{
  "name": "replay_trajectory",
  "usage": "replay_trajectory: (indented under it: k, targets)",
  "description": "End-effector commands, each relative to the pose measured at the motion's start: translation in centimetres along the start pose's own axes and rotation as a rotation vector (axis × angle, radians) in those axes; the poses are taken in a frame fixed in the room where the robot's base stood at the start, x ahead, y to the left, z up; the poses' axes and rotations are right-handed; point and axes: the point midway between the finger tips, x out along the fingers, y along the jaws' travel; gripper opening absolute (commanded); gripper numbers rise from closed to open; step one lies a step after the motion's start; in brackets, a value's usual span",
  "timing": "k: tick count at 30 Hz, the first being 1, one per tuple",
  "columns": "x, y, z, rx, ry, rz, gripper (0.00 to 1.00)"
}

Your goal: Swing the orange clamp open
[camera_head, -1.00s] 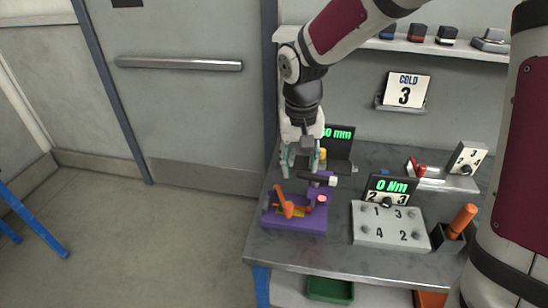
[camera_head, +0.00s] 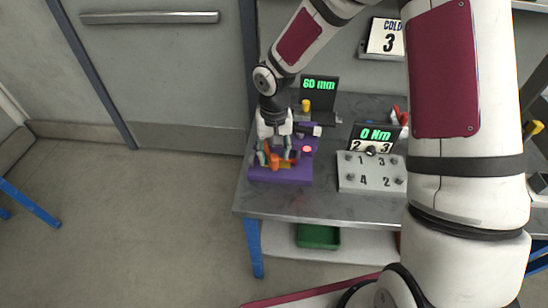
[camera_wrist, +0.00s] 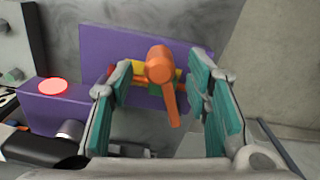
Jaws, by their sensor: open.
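The orange clamp (camera_head: 274,161) stands on a purple fixture (camera_head: 280,176) near the left front of the bench. In the wrist view its thick rounded head and thin lever (camera_wrist: 160,68) show in front of the purple base (camera_wrist: 102,45). My gripper (camera_head: 276,152) is low over the fixture, pointing down, its teal-padded fingers apart. In the wrist view my gripper (camera_wrist: 157,82) has one finger on each side of the clamp, with gaps visible. I cannot tell how deep the fingers reach around it. A yellow and a red part show behind the clamp.
A glowing red button (camera_wrist: 40,86) is on the purple fixture beside the clamp. A dark cylinder with a light end (camera_head: 309,130) lies just behind. The numbered panel (camera_head: 370,172) stands to the right, the 60 mm display (camera_head: 319,88) at the back.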

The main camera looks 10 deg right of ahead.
Motion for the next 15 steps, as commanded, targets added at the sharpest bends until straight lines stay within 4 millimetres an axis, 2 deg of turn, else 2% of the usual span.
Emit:
replay_trajectory:
  k: [6, 15]
  targets:
    - [2.2, 0.0, 0.0, 0.0, -0.001, 0.0, 0.44]
    - [2.5, 0.0, 0.0, 0.0, 0.001, 0.001, 0.44]
